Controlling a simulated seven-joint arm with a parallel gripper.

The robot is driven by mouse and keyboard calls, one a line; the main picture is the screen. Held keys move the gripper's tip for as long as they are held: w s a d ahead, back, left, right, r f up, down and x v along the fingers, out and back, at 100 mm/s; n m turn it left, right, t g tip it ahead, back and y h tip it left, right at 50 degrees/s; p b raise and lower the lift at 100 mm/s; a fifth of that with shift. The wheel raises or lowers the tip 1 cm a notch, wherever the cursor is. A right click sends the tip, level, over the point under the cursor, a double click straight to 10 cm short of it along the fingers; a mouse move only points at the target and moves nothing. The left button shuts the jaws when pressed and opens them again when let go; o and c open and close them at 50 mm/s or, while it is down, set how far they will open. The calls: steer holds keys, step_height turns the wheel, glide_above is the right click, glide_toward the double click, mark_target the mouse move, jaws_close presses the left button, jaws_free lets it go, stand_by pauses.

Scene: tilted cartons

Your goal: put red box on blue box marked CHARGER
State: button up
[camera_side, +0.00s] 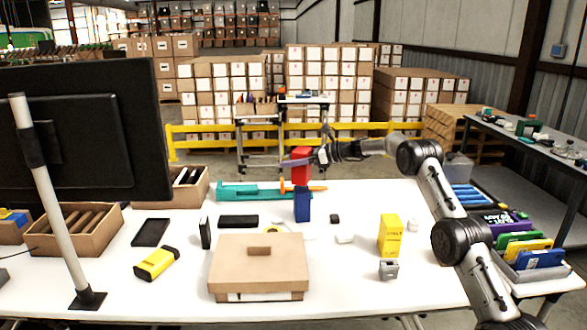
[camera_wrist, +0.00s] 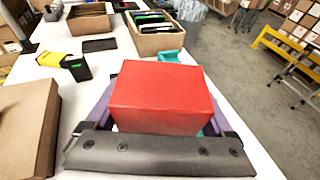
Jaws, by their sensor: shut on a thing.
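The red box (camera_side: 301,166) is held upright in the air by my gripper (camera_side: 298,162). In the wrist view the red box (camera_wrist: 162,98) fills the middle, with a purple finger on each side of it. A blue box (camera_side: 302,204) stands upright on the white table directly below the red box in the side view. The red box's lower edge meets the blue box's top there; I cannot tell whether they touch. No lettering can be read on the blue box. In the wrist view the blue box is hidden.
A yellow box (camera_side: 390,236) stands to the right, with a small grey block (camera_side: 388,269) in front. A lidded cardboard box (camera_side: 259,270) is at the front. A teal tool (camera_side: 250,191) lies behind. A monitor (camera_side: 80,135) stands at the left.

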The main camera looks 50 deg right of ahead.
steer(key=shift+f, duration=1.3)
steer(key=shift+f, duration=0.1)
steer(key=o, duration=1.6)
steer(key=shift+f, duration=0.1)
